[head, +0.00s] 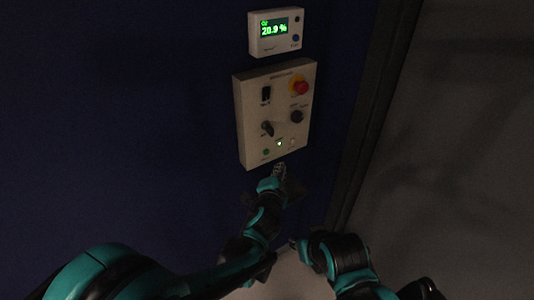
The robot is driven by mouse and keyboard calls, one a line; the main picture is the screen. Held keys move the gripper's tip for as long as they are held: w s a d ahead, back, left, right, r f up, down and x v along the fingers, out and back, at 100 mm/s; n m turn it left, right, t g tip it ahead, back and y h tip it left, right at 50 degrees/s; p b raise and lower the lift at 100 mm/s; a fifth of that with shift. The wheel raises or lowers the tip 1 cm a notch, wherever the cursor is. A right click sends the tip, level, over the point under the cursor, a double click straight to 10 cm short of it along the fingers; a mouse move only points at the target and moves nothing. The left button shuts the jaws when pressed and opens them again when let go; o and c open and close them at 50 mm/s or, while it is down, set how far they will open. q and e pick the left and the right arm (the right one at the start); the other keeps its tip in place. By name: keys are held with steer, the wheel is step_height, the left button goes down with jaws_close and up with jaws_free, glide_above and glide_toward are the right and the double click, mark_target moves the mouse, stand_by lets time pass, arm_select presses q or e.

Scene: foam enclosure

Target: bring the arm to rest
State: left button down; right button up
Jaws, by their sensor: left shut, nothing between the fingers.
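My left arm reaches up from the lower left, and my left gripper (279,170) is at the lower edge of a cream control panel (249,118). The gripper is small and dark in the picture; its fingers are together with nothing seen between them. I cannot tell whether it touches the panel. Links of my right arm (340,255) show at the bottom, right of the left arm; its gripper cannot be made out.
A dark blue wall (120,120) lies behind; the left side is clear.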

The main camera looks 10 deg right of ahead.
arm_select(q)
steer(key=s+a+r+n+g+y, duration=0.1)
steer(key=s+a+n+y, duration=0.2)
steer(key=a, duration=0.8)
steer(key=s+a+r+n+g+y, duration=0.15)
steer(key=a+n, duration=0.35)
steer(key=a, duration=0.6)
steer(key=s+a+f+n+g+y, duration=0.1)
steer(key=s+a+n, duration=0.3)
steer(key=s, duration=0.5)
steer(key=s+a+f+n+g, duration=0.3)
steer(key=s+a+f+n, duration=0.1)
steer(key=s+a, duration=0.5)
steer(key=shift+s+a+y, duration=0.2)
steer(key=shift+s+y, duration=0.15)
steer(key=shift+s, duration=0.2)
steer(key=shift+f, duration=0.1)
